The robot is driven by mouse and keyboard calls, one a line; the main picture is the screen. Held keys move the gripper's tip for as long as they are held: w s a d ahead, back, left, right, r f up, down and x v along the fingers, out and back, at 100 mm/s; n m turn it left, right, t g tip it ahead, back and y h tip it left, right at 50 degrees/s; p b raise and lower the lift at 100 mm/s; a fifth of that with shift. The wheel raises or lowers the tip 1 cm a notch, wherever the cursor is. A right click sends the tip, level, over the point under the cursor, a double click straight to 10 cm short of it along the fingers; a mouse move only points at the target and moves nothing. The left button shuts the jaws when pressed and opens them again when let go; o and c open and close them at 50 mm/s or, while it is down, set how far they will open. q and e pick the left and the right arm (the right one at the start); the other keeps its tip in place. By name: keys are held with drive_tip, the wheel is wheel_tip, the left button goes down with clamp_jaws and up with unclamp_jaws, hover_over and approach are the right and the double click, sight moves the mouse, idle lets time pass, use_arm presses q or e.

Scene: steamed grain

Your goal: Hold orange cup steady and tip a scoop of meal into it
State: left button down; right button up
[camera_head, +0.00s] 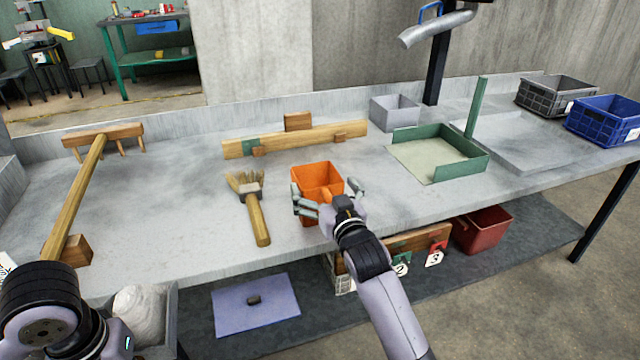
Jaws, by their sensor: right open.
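An orange cup (318,176) stands upright on the grey workbench, near its front edge. My right gripper (328,198) is at the cup's near side, its fingers open and spread to the left and right of it. I cannot tell whether the fingers touch the cup. A grey metal trough-like piece with a blue handle (436,29), possibly the scoop, is high at the back by a dark post. A green open-fronted tray (462,140) with an upright bar has a pale beige bottom, possibly meal. My left arm shows at lower left; its gripper is out of view.
A brush (256,211) and a wooden rake (86,177) lie left of the cup. A wooden bar (300,137) lies behind it. A grey box (395,112), a dark crate (556,96) and a blue crate (602,120) stand further right. Bench surface between cup and green tray is clear.

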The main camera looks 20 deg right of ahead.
use_arm(q)
drive_tip(key=shift+f, duration=0.1)
use_arm(e)
drive_tip(key=shift+w, duration=1.3)
drive_tip(key=c, duration=1.1)
drive_tip(key=o, duration=1.1)
